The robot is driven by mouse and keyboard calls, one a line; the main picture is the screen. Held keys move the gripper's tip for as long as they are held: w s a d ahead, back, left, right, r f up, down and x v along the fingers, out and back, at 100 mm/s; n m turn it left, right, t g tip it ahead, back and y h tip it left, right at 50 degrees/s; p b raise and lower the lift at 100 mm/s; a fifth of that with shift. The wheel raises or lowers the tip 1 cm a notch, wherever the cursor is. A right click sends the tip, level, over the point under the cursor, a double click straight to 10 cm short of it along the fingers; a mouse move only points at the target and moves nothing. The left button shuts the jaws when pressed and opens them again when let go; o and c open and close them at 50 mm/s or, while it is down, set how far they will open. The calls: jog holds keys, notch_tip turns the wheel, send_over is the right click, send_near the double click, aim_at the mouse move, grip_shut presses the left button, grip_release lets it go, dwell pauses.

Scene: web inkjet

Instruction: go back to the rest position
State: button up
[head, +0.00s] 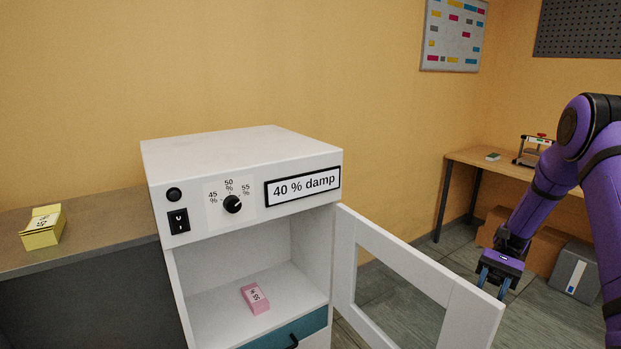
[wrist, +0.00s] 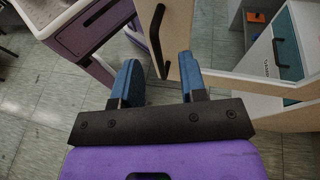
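My gripper (head: 499,278) hangs pointing down at the right of the head view, to the right of the open cabinet door (head: 470,312). In the wrist view my gripper (wrist: 159,62) has its two blue fingers apart, with nothing held between them. A black bar handle (wrist: 156,40) on the pale door shows beyond the fingertips, and the fingers do not grip it. My purple arm comes down from the right of the head view.
The white cabinet (head: 240,160) reads "40 % damp" and holds a pink box (head: 255,298) above a teal drawer (head: 290,334). A yellow box (head: 43,227) lies on the left counter (head: 100,236). A wooden table (head: 480,158) stands at the back right; grey floor lies before it.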

jog(key=s+a+r+n+t+h, duration=0.2)
jog(key=s+a+r+t+h, duration=0.15)
jog(key=r, duration=0.65)
jog(key=s+a+r+n+t+h, duration=0.2)
jog(key=s+a+r+h, duration=0.2)
jog(key=r, duration=0.6)
jog(key=s+a+r+n+t+h, duration=0.1)
jog(key=s+r+t, duration=0.3)
jog(key=s, duration=0.4)
jog(key=s+a+r+n+t+h, duration=0.2)
jog(key=s+t, duration=0.4)
jog(key=s, duration=0.3)
jog(key=shift+s+a+r+n, duration=0.3)
jog(key=shift+a+r+n, duration=0.4)
jog(key=shift+a+r, duration=0.55)
jog(key=shift+d+r, duration=0.15)
jog(key=shift+d, duration=0.05)
